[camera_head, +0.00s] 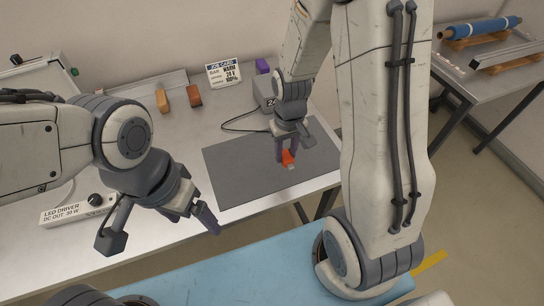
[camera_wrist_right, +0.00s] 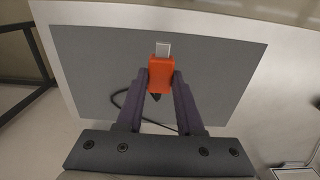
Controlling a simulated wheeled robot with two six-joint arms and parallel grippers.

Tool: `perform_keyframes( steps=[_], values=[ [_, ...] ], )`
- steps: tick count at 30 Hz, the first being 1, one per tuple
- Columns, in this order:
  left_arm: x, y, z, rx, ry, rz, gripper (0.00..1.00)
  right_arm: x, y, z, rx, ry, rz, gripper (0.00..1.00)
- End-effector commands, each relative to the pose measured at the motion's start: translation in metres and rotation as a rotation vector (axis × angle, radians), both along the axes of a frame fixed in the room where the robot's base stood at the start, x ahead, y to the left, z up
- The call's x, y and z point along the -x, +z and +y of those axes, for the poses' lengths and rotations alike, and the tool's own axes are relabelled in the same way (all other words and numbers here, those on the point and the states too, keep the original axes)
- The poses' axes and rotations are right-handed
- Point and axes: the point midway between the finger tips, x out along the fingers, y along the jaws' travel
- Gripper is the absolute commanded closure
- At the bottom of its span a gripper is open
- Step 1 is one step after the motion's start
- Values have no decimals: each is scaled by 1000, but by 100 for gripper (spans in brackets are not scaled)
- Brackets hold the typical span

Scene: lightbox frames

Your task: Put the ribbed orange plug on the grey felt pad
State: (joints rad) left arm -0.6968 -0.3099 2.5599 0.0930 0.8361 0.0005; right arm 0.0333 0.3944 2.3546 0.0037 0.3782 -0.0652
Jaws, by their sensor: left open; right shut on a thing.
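The orange plug (camera_head: 288,158) is between the fingers of my right gripper (camera_head: 284,150), over the grey felt pad (camera_head: 232,171). In the right wrist view the plug (camera_wrist_right: 161,78) shows its metal tip pointing away from my right gripper (camera_wrist_right: 161,84), which is shut on its sides. The pad (camera_wrist_right: 215,70) lies behind the plug in that view. I cannot tell whether the plug touches the pad. My left gripper (camera_head: 192,222) is open and empty, near the table's front edge, left of the pad.
An LED driver box (camera_head: 78,208) lies at the left front. A job card (camera_head: 223,74), two small blocks, orange (camera_head: 162,101) and brown (camera_head: 193,96), and a grey box (camera_head: 264,94) stand at the back. A black cable (camera_head: 240,120) runs behind the pad. The left part of the pad is clear.

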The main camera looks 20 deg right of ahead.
Motion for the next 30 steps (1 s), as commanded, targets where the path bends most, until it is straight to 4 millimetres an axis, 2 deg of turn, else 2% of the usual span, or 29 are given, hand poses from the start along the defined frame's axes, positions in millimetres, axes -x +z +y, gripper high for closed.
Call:
perform_keyframes(
  steps=[1,3,9,12,16,24,30],
  values=[
    [0,-17,0,0,0,0,13,8,0,-7,1,-5,-12,100],
    [0,-26,0,0,-1,0,13,21,7,-14,1,-6,-13,100],
    [0,-39,0,0,-1,0,13,47,21,-22,0,-1,-15,100],
    [0,-39,0,0,-1,0,13,46,21,-22,0,2,-12,100],
    [0,-37,0,0,-1,0,13,27,9,-17,-1,5,-7,100],
    [0,-28,0,0,-1,0,13,-33,-26,-4,0,6,-9,100],
    [0,-24,0,0,-1,0,13,-59,-42,2,0,7,-11,100]
  ],
)
